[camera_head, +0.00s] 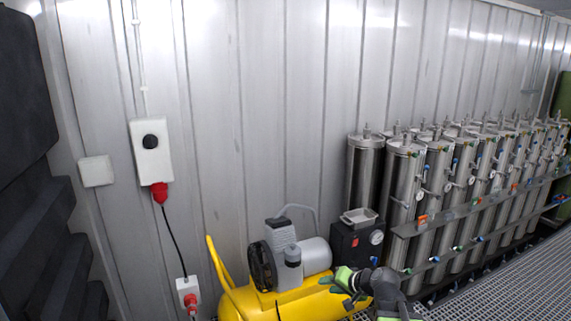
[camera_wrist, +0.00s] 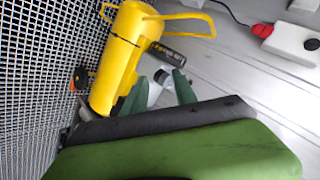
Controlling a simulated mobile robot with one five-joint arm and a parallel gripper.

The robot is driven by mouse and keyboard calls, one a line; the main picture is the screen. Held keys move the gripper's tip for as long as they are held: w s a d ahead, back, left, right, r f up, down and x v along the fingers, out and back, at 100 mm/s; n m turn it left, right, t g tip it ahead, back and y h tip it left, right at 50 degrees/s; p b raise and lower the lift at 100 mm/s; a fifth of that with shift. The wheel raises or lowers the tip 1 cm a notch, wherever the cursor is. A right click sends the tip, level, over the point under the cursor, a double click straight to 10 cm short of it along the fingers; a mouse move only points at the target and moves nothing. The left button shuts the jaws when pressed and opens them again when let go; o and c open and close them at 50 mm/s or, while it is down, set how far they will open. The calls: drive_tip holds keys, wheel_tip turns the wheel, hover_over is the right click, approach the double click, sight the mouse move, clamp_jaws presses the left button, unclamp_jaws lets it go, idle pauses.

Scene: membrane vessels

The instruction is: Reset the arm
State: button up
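My gripper (camera_head: 340,289) is low in the head view, right of centre, in front of the yellow compressor (camera_head: 262,303). Its dark and green fingers point left. In the wrist view my gripper (camera_wrist: 162,87) shows two green fingers standing apart, with nothing held between them. The yellow compressor (camera_wrist: 122,55) lies beyond the fingers in that view. I cannot tell whether the gripper touches anything. Part of my arm is cut off by the bottom edge of the head view.
Several steel membrane vessels (camera_head: 407,180) with valves and gauges stand along the right. A black box with a gauge (camera_head: 352,250) is beside the compressor. A white switch box (camera_head: 151,152) with a red plug hangs on the metal wall. Grating floor (camera_head: 515,285) lies clear at lower right.

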drive_tip(key=s+a+f+n+g+h+b, duration=0.1)
drive_tip(key=s+a+f+n+g, duration=0.3)
drive_tip(key=s+a+f, duration=0.3)
drive_tip(key=s+d+f+g+h, duration=0.3)
drive_tip(key=s+d+g+h, duration=0.1)
drive_tip(key=s+d, duration=0.4)
drive_tip(key=shift+s+d+n+h, duration=0.2)
drive_tip(key=shift+s+n+h, duration=0.1)
drive_tip(key=shift+h, duration=0.1)
drive_tip(key=shift+w, duration=0.1)
